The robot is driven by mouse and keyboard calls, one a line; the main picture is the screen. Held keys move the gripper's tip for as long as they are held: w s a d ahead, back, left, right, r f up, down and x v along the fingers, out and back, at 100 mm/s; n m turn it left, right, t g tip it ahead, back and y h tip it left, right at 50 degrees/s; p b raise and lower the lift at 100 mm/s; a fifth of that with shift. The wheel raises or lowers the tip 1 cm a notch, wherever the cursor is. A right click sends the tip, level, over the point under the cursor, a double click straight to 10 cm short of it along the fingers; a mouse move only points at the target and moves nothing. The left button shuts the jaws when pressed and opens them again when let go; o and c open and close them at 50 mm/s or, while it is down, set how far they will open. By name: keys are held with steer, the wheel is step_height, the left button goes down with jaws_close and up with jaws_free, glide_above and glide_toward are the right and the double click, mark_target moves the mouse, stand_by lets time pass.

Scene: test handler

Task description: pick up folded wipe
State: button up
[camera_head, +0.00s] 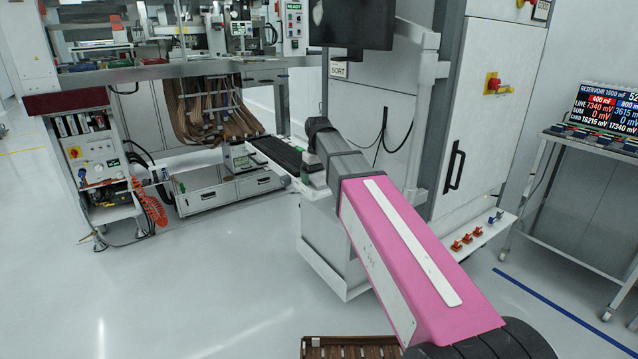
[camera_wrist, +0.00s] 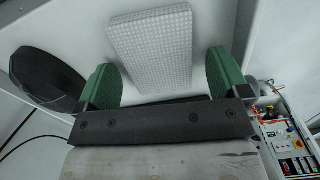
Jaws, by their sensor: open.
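The folded wipe (camera_wrist: 152,40) is a pale grey-white, dimpled rectangular pad in the wrist view. It lies on a light, plain surface (camera_wrist: 80,28). My gripper (camera_wrist: 162,82) has two green pads, set wide apart with nothing held between them. The wipe lies just beyond the pads, roughly centred between them and slightly tilted in the picture. I cannot tell how high the pads are above the surface. In the head view my arm reaches toward the machine's white ledge (camera_head: 313,193); the wipe cannot be made out there, and my arm hides part of the ledge.
A dark rounded object (camera_wrist: 45,82) is close to the left pad. A black conveyor-like strip (camera_head: 276,151) runs up to the ledge. A tall white cabinet (camera_head: 480,110) stands right of my arm. Open floor (camera_head: 200,270) lies in front.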

mark_target(318, 178)
steer(key=c, duration=1)
steer(key=shift+r, duration=0.1)
steer(key=shift+r, duration=0.55)
step_height(318, 178, up, 3)
steer(key=shift+f, duration=0.2)
steer(key=s+a+r, duration=0.7)
steer(key=s, duration=0.1)
steer(key=shift+s+a, duration=0.35)
steer(key=shift+a, duration=0.05)
